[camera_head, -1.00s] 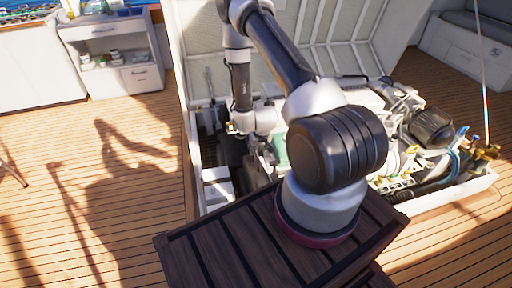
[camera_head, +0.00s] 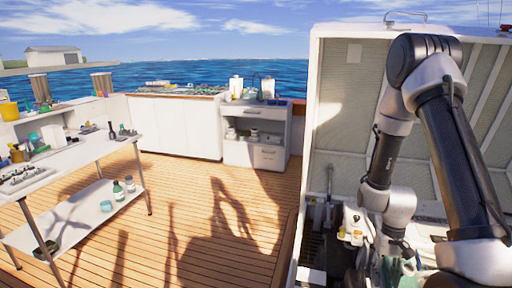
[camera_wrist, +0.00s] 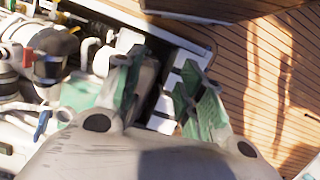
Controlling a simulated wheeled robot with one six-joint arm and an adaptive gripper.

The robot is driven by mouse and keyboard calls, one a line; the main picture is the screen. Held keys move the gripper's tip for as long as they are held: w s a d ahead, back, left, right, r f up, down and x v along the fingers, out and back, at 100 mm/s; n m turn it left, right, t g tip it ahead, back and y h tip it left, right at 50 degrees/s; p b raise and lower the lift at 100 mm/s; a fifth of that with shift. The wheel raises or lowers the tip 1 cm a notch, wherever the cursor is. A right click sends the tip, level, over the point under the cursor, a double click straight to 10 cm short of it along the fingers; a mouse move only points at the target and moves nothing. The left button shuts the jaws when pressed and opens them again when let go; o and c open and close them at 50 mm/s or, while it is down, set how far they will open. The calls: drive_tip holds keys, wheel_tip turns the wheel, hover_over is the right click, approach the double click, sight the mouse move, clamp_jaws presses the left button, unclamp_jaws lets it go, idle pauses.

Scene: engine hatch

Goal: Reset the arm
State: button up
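My gripper (camera_wrist: 163,68) shows in the wrist view with its two green fingers spread apart. Nothing is held between them; white and dark parts of the engine bay (camera_wrist: 165,105) show through the gap. In the head view my arm stands at the right, bent at a high elbow, with its forearm hanging down over the engine hatch. There the gripper sits low near the bottom edge and is mostly hidden by my arm. The raised hatch lid (camera_head: 345,105) stands behind the arm.
In the wrist view, engine parts (camera_wrist: 50,60) lie left of the fingers and wooden deck (camera_wrist: 265,60) lies right. In the head view, a work table (camera_head: 80,165) with bottles stands at left, and white cabinets (camera_head: 255,150) line the rail. The deck between is clear.

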drive_tip(key=s+r+t, duration=0.2)
drive_tip(key=s+r, duration=0.2)
drive_tip(key=r, duration=0.8)
drive_tip(key=s+a+r+n+t, duration=0.1)
drive_tip(key=s+r, duration=0.3)
drive_tip(key=r, duration=0.9)
drive_tip(key=s+a+r+n+t, duration=0.1)
drive_tip(key=s+r+t, duration=0.3)
drive_tip(key=r, duration=0.9)
drive_tip(key=shift+a+h, duration=0.25)
drive_tip(key=shift+h, duration=0.05)
